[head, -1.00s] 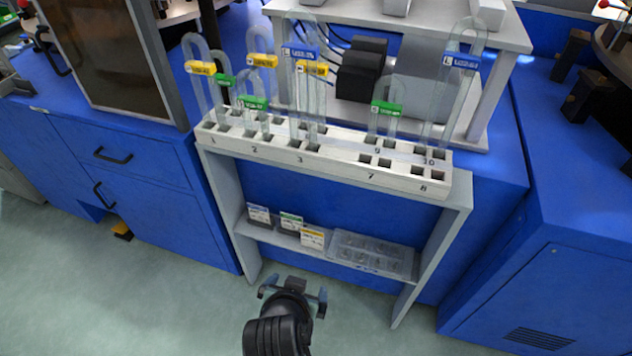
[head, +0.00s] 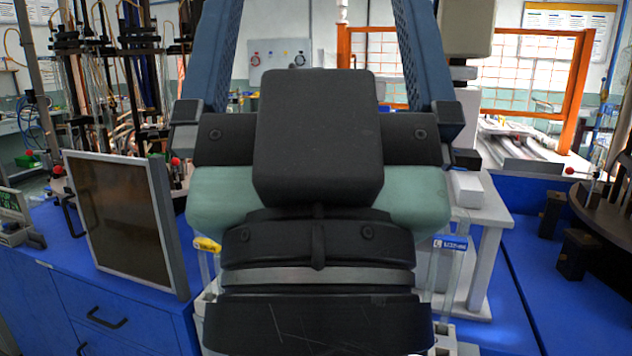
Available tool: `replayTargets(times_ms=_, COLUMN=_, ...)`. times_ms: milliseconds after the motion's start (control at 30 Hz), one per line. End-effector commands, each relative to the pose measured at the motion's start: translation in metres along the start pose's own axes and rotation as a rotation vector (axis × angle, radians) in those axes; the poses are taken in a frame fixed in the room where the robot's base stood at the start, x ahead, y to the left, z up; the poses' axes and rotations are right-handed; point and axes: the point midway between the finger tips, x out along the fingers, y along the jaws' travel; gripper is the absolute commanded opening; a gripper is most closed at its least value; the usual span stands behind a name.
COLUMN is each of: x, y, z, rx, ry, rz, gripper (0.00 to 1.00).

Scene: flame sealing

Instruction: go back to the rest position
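My gripper (head: 314,25) is raised close in front of the head camera, pointing up. Its two blue-grey fingers stand wide apart, with the room showing between them. It is open and I see nothing held. The fingertips run past the top edge of the view. Its black wrist and body cover the middle of the picture and hide most of the white tube rack (head: 442,338) behind. A tube with a yellow label (head: 207,245) shows at the left of the wrist, and one with a blue label (head: 450,243) at the right.
A dark panel (head: 122,222) stands on the left blue cabinet (head: 128,312). A white stand (head: 490,225) is behind at the right. A dark round fixture (head: 607,215) is at the far right. An orange frame (head: 588,85) stands farther back.

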Motion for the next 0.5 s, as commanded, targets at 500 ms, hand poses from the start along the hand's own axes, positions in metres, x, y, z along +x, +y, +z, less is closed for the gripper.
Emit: replayTargets(times_ms=500, x=0.113, y=-0.001, z=-0.102, rx=0.004, ry=-0.009, rz=-0.002, gripper=1.0)
